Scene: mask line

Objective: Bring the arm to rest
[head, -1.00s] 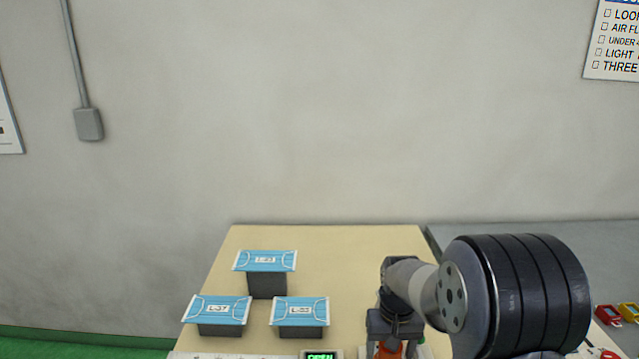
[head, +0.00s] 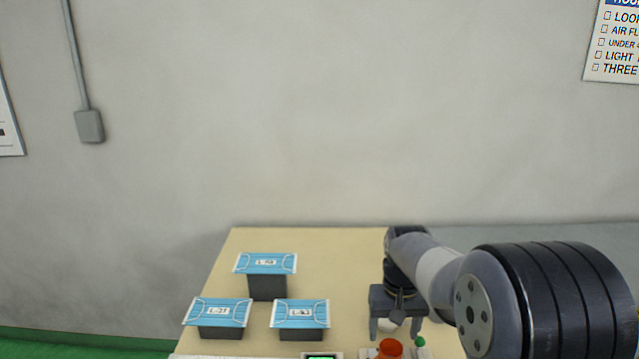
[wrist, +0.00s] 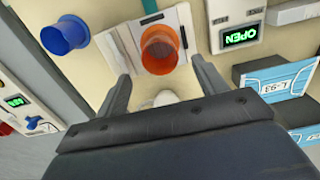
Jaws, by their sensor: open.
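My gripper (head: 397,332) hangs low over the cream table (head: 345,245), right of the masks, with its fingers apart and nothing between them. In the wrist view my gripper (wrist: 160,72) shows two spread fingers, with an orange cup (wrist: 160,50) beyond them on a pale plate. The orange cup also shows in the head view (head: 390,347), just in front of the gripper. A white rounded thing is partly hidden behind the gripper body in the wrist view.
Three blue masks (head: 265,263) (head: 218,312) (head: 300,313) lie on dark blocks at the left. A blue cup (wrist: 66,35) and a box with a green OPEN display (wrist: 240,36) flank the orange cup. A grey surface adjoins at right.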

